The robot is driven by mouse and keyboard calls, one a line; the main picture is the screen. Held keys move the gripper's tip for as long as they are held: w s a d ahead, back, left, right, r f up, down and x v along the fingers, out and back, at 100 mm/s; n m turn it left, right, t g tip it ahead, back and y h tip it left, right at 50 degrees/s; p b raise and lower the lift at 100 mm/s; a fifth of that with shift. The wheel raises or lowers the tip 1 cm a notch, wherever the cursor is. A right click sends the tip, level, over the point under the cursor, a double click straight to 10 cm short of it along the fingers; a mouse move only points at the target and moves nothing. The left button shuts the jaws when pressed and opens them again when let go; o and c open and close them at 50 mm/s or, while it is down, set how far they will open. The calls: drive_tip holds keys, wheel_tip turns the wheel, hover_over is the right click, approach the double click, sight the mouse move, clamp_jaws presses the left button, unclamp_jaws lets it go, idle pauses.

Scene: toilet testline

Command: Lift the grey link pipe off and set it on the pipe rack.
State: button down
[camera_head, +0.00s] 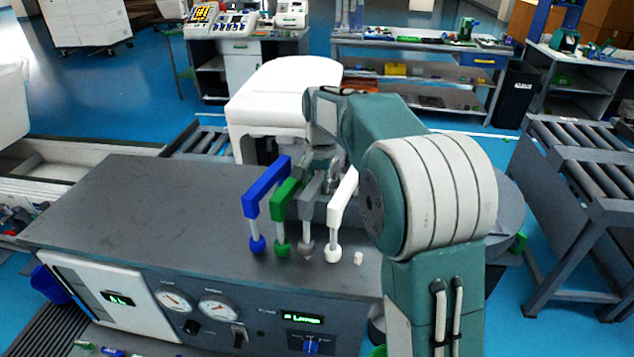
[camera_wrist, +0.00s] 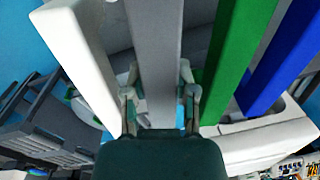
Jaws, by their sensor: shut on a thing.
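The grey link pipe (camera_head: 309,196) stands on the dark bench top, between a green pipe (camera_head: 283,203) and a white pipe (camera_head: 342,198). A grey ball-shaped fitting is at its foot, level with those of its neighbours. My gripper (camera_head: 320,160) is at the top rear of the grey pipe, partly hidden by my arm. In the wrist view my gripper (camera_wrist: 160,98) has one finger on each side of the grey link pipe (camera_wrist: 154,50) and is shut on it. The pipe's far end is hidden in the head view. I cannot make out which thing is the pipe rack.
A blue pipe (camera_head: 264,190) stands left of the green one. A small white piece (camera_head: 358,258) lies right of the white pipe's foot. A white toilet (camera_head: 278,100) stands behind the bench (camera_head: 130,210). The bench top's left side is clear.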

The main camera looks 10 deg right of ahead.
drive_tip(key=shift+f, duration=0.5)
drive_tip(key=shift+c, duration=1.7)
unclamp_jaws()
drive_tip(key=r, duration=1.1)
drive_tip(key=shift+s+d+r, duration=0.1)
drive_tip(key=shift+s+d, duration=0.05)
drive_tip(key=shift+d, duration=0.05)
drive_tip(key=shift+r, duration=0.3)
